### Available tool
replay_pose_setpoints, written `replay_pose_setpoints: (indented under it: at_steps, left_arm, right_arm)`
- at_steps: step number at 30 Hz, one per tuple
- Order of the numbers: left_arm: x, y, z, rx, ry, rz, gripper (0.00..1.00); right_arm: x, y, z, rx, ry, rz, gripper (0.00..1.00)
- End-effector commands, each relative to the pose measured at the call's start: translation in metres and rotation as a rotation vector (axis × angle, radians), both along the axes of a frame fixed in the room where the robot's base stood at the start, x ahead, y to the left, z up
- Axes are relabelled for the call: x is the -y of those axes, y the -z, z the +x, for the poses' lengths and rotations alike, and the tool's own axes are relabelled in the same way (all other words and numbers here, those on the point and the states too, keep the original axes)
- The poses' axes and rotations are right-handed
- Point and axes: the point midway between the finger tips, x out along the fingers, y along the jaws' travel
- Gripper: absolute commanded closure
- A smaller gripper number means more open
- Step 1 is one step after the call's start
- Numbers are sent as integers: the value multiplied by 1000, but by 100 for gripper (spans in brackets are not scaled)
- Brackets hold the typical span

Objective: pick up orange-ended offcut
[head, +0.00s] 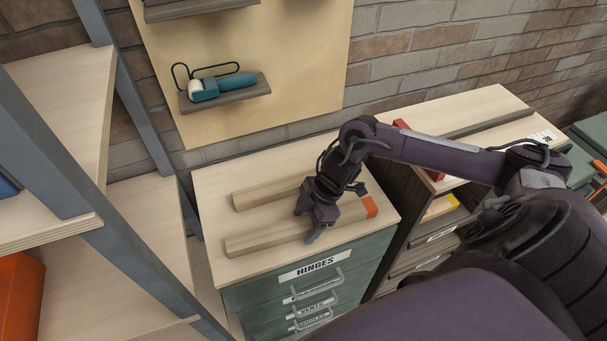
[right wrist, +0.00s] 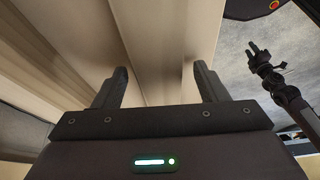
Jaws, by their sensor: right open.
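The orange-ended offcut (head: 268,236) is a long pale wooden bar lying on the cabinet top, its orange end (head: 370,206) towards the right. My right gripper (head: 310,228) is over its middle, pointing down, and hides part of it. In the right wrist view the two fingers (right wrist: 162,85) stand wide apart. Pale wood runs away between and beyond them; I cannot tell whether either finger touches the bar. A small dark gripper (right wrist: 258,50), seemingly my left one, hangs far off at the right of that view, its jaw state unclear.
A second plain wooden bar (head: 262,194) lies just behind, partly hidden by my right gripper. The green drawer cabinet (head: 308,254) has a HINGES label. A shelf rack (head: 78,215) stands at the left. A small wall shelf (head: 228,94) holds a teal item (head: 232,84).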

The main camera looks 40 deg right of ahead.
Motion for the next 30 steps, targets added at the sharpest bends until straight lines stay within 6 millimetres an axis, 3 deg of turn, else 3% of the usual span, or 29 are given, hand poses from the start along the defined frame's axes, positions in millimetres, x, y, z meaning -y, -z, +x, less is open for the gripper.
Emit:
replay_pose_setpoints:
  at_steps: [2, 14, 23, 30]
  left_arm:
    - [0, 0, 0, 0, 0, 0, 64]
    - [-1, 2, -15, -22, -1, 3, 64]
    - [-2, 2, -15, -22, -1, 3, 64]
    - [-2, 5, -15, -22, -2, 3, 64]
  right_arm:
    - [0, 0, 0, 0, 0, 0, 38]
    - [0, 0, 0, 1, 0, 0, 90]
    - [0, -3, 1, 3, 0, 0, 90]
    - [0, -28, 2, 7, -1, 0, 90]
